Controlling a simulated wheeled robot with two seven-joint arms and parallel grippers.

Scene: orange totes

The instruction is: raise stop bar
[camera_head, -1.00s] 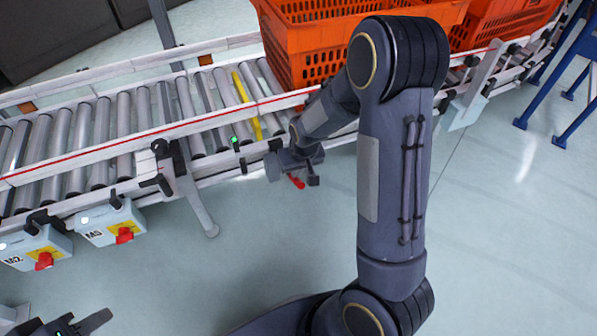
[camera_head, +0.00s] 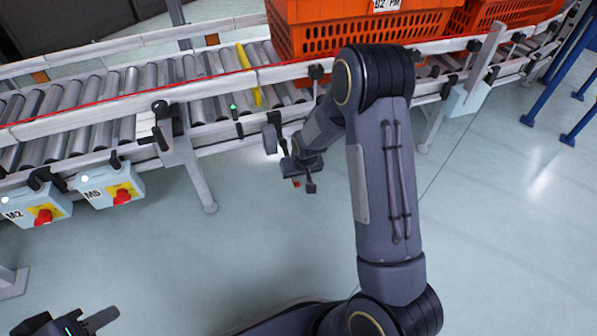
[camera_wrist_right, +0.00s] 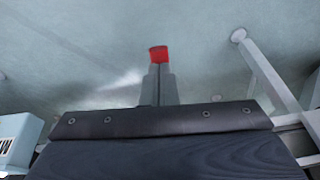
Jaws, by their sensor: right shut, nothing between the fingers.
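The yellow stop bar (camera_head: 248,76) lies across the conveyor rollers in the head view, just left of the orange tote. I cannot tell its height against the rollers. My right gripper (camera_head: 296,183) is in front of and below the conveyor's near rail, apart from the bar. It is shut and empty; its red tips show together in the right wrist view (camera_wrist_right: 158,54), with only floor beyond them. My left gripper (camera_head: 97,320) is at the bottom left, partly cut off, far from the bar, and its opening is unclear.
An orange tote (camera_head: 345,40) stands on the conveyor right of the bar, with another behind it. Switch boxes M2 (camera_head: 20,222) and M5 (camera_head: 93,195) hang below. A conveyor leg (camera_head: 195,180) stands left of my right gripper.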

